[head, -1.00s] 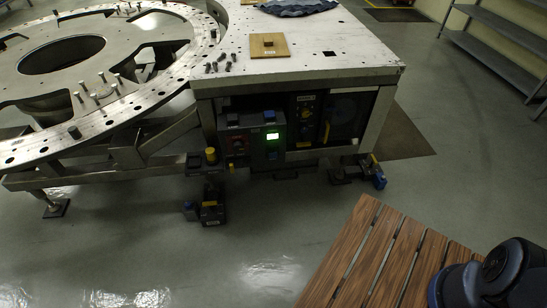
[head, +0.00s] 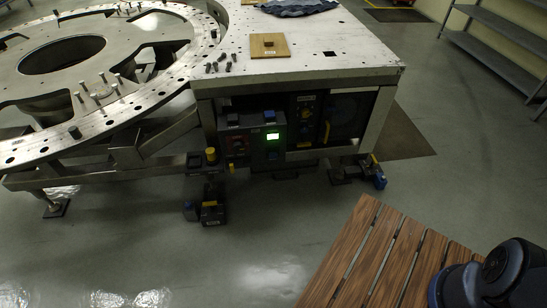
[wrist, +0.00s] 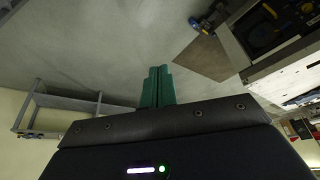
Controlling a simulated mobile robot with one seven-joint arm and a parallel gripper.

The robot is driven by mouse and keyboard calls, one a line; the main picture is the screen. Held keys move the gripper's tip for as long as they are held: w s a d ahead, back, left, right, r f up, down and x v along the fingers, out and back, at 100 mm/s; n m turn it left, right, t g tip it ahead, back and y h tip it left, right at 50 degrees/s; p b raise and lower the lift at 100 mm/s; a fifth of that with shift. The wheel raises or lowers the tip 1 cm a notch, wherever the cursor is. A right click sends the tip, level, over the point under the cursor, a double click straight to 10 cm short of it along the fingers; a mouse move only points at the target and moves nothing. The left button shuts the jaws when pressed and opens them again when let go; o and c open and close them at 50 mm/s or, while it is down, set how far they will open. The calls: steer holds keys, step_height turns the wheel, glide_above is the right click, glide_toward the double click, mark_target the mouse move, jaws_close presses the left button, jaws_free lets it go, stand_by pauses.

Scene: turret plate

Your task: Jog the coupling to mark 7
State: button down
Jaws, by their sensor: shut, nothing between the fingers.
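The control box (head: 268,143) with a lit green display sits in the open front of the grey bench, with coloured buttons and knobs around it. The large ring-shaped turret plate (head: 127,112) with holes and upright pins stands to the left of the bench. I cannot make out the coupling or any numbered mark at this size. My gripper (wrist: 157,72) shows in the wrist view with its two green fingers shut together and nothing between them. It points over bare floor, apart from the bench. In the head view only a dark part of my arm shows at lower right.
The bench top (head: 330,50) carries a wooden square, several dark bolts and a blue cloth. A slatted wooden surface (head: 372,262) is at the lower right. Grey shelving (head: 500,50) stands at the right wall. The floor (head: 120,235) in front is mostly clear.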

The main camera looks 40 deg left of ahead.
steer(key=w+a+f+n+g+h, duration=0.1)
steer(key=w+a+f+n, duration=0.15)
steer(key=w+a, duration=0.6)
steer(key=w+a+f+n+g+h, duration=0.1)
steer(key=w+a+f+n+g, duration=0.15)
steer(key=w+a, duration=0.65)
steer(key=w+a+f+n+t+h, duration=0.15)
steer(key=w+a+f, duration=0.25)
steer(key=a+f, duration=0.6)
steer(key=w+a+f+n+t+h, duration=0.1)
steer(key=w+a+f+n+h, duration=0.3)
steer(key=a+f, duration=0.6)
steer(key=s+a+f+n+t+y, duration=0.1)
steer(key=s+a+f+n+t, duration=0.3)
steer(key=a+f, duration=0.65)
steer(key=s+a+f+n+t+y, duration=0.15)
steer(key=s+a+f, duration=0.5)
steer(key=a, duration=0.75)
steer(key=s+a+f+n+t+y, duration=0.2)
steer(key=s+a+f, duration=0.4)
steer(key=s+f, duration=0.3)
steer(key=s+a+f+n+t+y, duration=0.3)
steer(key=s+a+f+n, duration=0.3)
steer(key=s+f, duration=0.4)
step_height(320, 180, down, 3)
steer(key=shift+f+t, duration=0.15)
steer(key=shift+t, duration=0.6)
